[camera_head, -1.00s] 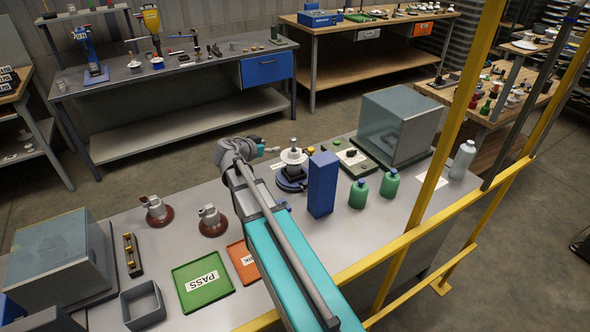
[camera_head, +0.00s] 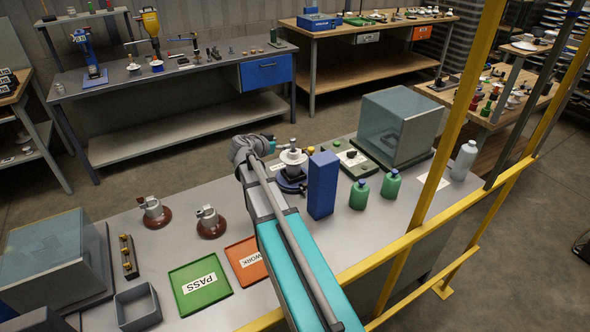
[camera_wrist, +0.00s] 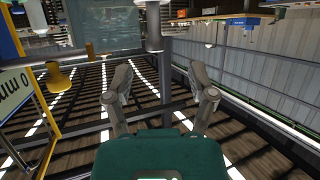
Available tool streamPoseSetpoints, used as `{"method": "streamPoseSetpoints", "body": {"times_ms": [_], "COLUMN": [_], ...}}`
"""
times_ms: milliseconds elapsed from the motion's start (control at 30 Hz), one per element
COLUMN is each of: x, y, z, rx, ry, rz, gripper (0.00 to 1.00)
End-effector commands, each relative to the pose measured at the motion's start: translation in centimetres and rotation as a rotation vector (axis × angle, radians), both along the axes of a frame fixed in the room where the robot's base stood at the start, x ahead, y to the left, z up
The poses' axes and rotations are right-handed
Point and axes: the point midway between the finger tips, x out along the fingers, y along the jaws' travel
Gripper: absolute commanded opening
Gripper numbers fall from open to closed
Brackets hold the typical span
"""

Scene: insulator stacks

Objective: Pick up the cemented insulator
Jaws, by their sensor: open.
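A white disc insulator with a metal cap (camera_head: 292,155) stands upright on a round blue fixture (camera_head: 291,183) on the near bench. Two brown insulators with grey metal caps stand upright further left, one on the left (camera_head: 155,212) and one on the right (camera_head: 211,222). I cannot tell by looks alone which is the cemented one. My arm reaches across the bench, its wrist just left of the white insulator; the fingers are not clear there. In the wrist view my gripper (camera_wrist: 160,72) is open, with nothing between its fingers.
A tall blue block (camera_head: 322,185) stands right of the fixture, beside green bottles (camera_head: 359,194). A clear-sided box (camera_head: 396,127) is behind them. A yellow rail (camera_head: 405,240) runs along the near side.

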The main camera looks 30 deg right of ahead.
Motion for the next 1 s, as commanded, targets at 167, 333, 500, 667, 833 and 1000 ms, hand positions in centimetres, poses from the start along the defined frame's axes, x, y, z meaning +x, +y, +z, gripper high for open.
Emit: {"method": "streamPoseSetpoints", "body": {"times_ms": [167, 333, 500, 667, 833, 1000], "x": [0.7, 0.8, 0.8, 0.8, 0.9, 1.1], "y": [-1.7, -2.2, -2.1, -2.2, -3.0, -4.6], "z": [-0.9, -1.0, -1.0, -1.0, -1.7, -2.8], "rx": [0.001, 0.0, 0.0, 0.0, 0.0, 0.0], "ry": [0.0, 0.0, 0.001, 0.001, 0.0, 0.0], "rz": [0.0, 0.001, 0.001, 0.001, 0.0, 0.0], "gripper": [0.72, 0.72, 0.72, 0.72, 0.72, 0.72]}}
